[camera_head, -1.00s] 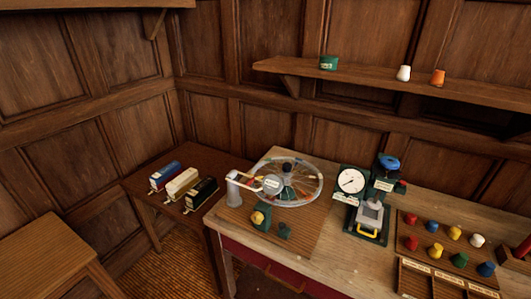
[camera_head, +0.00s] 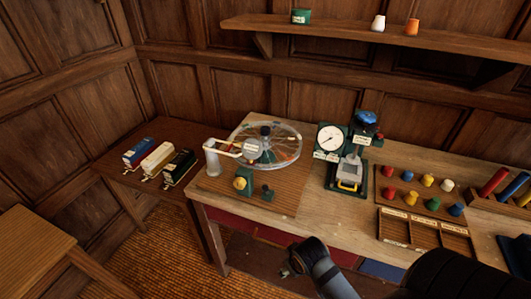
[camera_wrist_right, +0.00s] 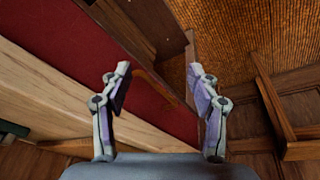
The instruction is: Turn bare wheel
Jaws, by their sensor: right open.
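The wheel (camera_head: 290,148) is a clear, spoked disc with coloured patches and a dark hub, lying flat above a wooden board at the table's left end. A white arm from a pale post (camera_head: 212,158) reaches over its left side and ends in a round labelled disc. A yellow knob (camera_head: 240,183) on a green block and a small dark green knob (camera_head: 267,192) sit in front of it. My right gripper (camera_wrist_right: 160,78) is open and empty in the right wrist view, pointing at the table's front edge and floor. In the head view it is low in front of the table, apart from the wheel.
A dial gauge (camera_head: 330,138) and a blue-topped device stand right of the wheel. Coloured pegs on a board and a compartment tray (camera_head: 427,232) lie further right. A red table front (camera_wrist_right: 75,50) borders my right gripper.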

